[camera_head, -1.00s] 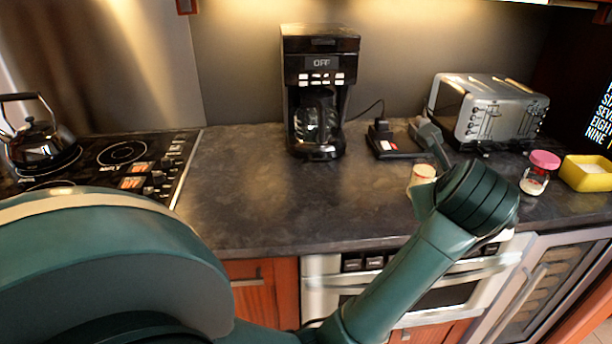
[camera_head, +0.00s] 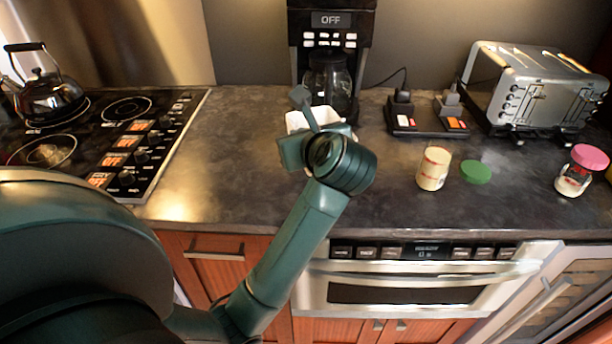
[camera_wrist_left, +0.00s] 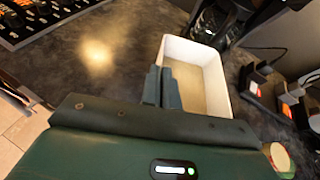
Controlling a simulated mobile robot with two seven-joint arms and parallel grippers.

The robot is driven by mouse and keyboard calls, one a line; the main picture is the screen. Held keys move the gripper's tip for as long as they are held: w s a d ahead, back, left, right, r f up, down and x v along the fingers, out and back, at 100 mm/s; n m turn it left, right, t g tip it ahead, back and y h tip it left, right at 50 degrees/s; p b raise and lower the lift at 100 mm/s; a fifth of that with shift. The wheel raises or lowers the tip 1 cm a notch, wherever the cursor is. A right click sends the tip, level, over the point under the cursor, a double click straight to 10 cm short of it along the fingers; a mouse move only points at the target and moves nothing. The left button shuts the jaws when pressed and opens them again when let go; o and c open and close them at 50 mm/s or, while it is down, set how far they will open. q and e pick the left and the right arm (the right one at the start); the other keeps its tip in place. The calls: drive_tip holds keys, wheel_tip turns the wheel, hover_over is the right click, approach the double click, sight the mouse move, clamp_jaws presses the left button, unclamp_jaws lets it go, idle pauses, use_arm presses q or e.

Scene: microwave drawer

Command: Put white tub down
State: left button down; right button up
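The white tub (camera_wrist_left: 207,52) is an open, empty, rectangular container in the left wrist view. In the head view the tub (camera_head: 297,121) shows partly behind my left wrist, in front of the coffee maker. My left gripper (camera_wrist_left: 162,88) has its two fingers close together on the tub's near-left wall, one inside and one outside. In the head view my left gripper (camera_head: 305,108) is partly hidden by its own wrist. The tub is over the dark counter (camera_head: 235,170); I cannot tell whether its base touches it. My right gripper is not in view.
The coffee maker (camera_head: 330,50) stands close behind the tub. A stove (camera_head: 100,140) with a kettle (camera_head: 48,98) is at left. At right are a cream jar (camera_head: 434,168), green lid (camera_head: 476,171), toaster (camera_head: 540,85) and pink-lidded jar (camera_head: 578,170). Counter left of the tub is clear.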

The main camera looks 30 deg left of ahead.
use_arm(q)
wheel_tip(320, 180, down, 8)
drive_tip(key=shift+f, duration=0.15)
idle(0.4)
drive_tip(key=c, duration=2.1)
unclamp_jaws()
drive_tip(key=shift+f, duration=0.2)
drive_tip(key=shift+c, duration=0.2)
drive_tip(key=o, duration=0.5)
drive_tip(key=shift+c, duration=0.2)
drive_tip(key=shift+r, duration=0.1)
